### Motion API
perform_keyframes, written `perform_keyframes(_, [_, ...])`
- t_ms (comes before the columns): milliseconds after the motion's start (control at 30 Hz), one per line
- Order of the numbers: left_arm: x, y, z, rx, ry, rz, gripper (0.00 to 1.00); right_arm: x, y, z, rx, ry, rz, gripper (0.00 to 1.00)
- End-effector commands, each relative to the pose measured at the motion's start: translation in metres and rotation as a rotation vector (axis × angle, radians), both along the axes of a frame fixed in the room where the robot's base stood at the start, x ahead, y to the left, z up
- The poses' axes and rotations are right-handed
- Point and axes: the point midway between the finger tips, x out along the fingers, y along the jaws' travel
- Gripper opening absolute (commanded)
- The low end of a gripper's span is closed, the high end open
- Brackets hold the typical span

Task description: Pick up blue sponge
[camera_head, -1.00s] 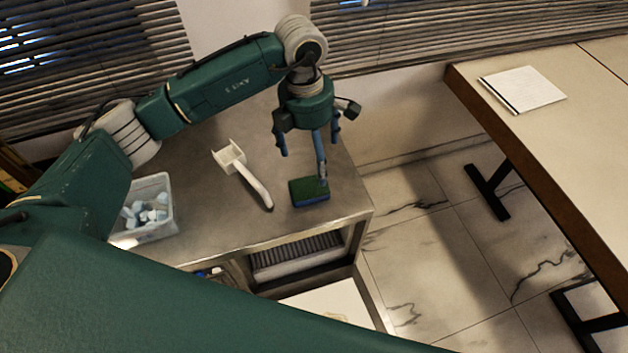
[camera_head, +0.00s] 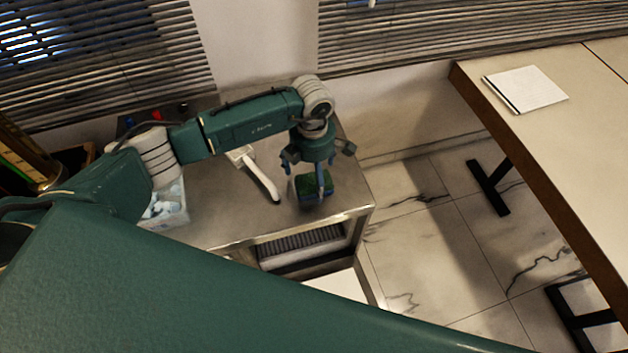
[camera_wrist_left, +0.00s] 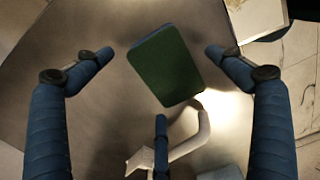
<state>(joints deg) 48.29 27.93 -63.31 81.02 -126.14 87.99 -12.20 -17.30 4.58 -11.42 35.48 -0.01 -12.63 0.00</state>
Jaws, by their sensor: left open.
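The blue sponge (camera_head: 307,184) with a green top lies flat on the grey metal table, near its right front corner. In the left wrist view its green face (camera_wrist_left: 166,66) shows almost whole, with a thin blue edge. My left gripper (camera_head: 305,183) is right above it, pointing down. In the left wrist view the open gripper (camera_wrist_left: 160,62) has one finger on each side of the sponge and a third below it in the picture. The fingers look apart from the sponge, with nothing held. My right gripper is not in view.
A white long-handled tool (camera_head: 263,177) lies just left of the sponge; it also shows in the wrist view (camera_wrist_left: 187,146). A clear bin (camera_head: 172,214) of pale pieces stands further left. The metal table (camera_head: 222,207) ends close right of the sponge. A paper stack (camera_head: 526,88) lies on the right-hand table.

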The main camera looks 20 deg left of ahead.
Motion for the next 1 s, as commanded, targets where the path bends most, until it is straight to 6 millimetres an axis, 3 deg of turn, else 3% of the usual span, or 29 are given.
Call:
perform_keyframes(167, [0.0,0.0,-0.001,0.0,0.0,-0.001,0.94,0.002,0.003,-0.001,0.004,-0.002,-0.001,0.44])
perform_keyframes(367, [0.0,0.0,-0.001,0.0,0.0,0.0,0.62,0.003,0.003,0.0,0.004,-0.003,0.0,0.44])
perform_keyframes(767, [0.0,0.0,0.0,0.0,-0.001,0.0,0.61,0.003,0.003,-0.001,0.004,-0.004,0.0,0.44])
perform_keyframes(1000, [0.002,0.0,0.018,-0.001,-0.003,-0.001,0.61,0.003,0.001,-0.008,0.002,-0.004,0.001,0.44])
